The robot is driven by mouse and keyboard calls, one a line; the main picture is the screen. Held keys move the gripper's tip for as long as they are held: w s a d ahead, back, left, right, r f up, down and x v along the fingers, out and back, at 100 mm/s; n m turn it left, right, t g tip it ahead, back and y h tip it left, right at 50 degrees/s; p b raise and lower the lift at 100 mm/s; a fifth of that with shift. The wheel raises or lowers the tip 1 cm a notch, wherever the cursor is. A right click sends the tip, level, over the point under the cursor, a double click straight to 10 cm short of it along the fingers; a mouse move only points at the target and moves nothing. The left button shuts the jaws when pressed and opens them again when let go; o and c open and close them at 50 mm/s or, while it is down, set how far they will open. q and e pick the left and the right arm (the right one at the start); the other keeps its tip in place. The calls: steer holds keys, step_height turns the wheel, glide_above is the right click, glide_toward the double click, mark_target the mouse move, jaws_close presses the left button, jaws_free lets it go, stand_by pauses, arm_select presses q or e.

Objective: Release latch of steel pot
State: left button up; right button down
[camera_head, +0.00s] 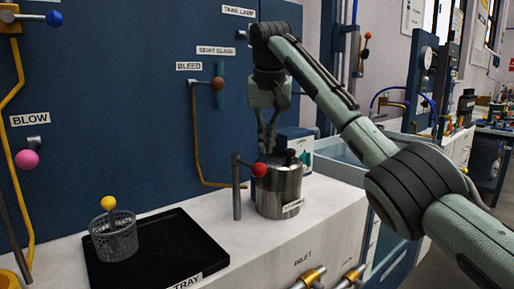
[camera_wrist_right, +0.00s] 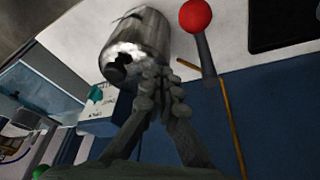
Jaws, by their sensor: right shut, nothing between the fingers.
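The steel pot (camera_head: 279,194) stands upright on the white counter, with a label low on its side. It also shows in the right wrist view (camera_wrist_right: 146,32), where a dark knob (camera_wrist_right: 117,68) sits on its lid. A red-knobbed lever (camera_head: 259,170) on a grey post stands just left of the pot; its red ball is large in the right wrist view (camera_wrist_right: 196,15). My right gripper (camera_head: 267,147) points down at the pot's top, fingers shut and empty. Its tips overlap the lid area; I cannot tell whether they touch. The latch is not clearly distinguishable. My left gripper is not in view.
A black tray (camera_head: 190,258) holds a wire basket (camera_head: 114,237) with a yellow-knobbed rod on the left. The blue panel (camera_head: 120,110) behind carries pipes and levers. Inlet valves (camera_head: 312,277) sit at the counter's front. Clear counter lies between tray and pot.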

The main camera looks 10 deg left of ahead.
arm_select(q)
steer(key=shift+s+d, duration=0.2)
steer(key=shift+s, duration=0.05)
arm_select(e)
steer(key=v, duration=0.9)
steer(key=shift+s+a, duration=0.3)
steer(key=shift+a, duration=0.25)
steer(key=shift+r, duration=0.1)
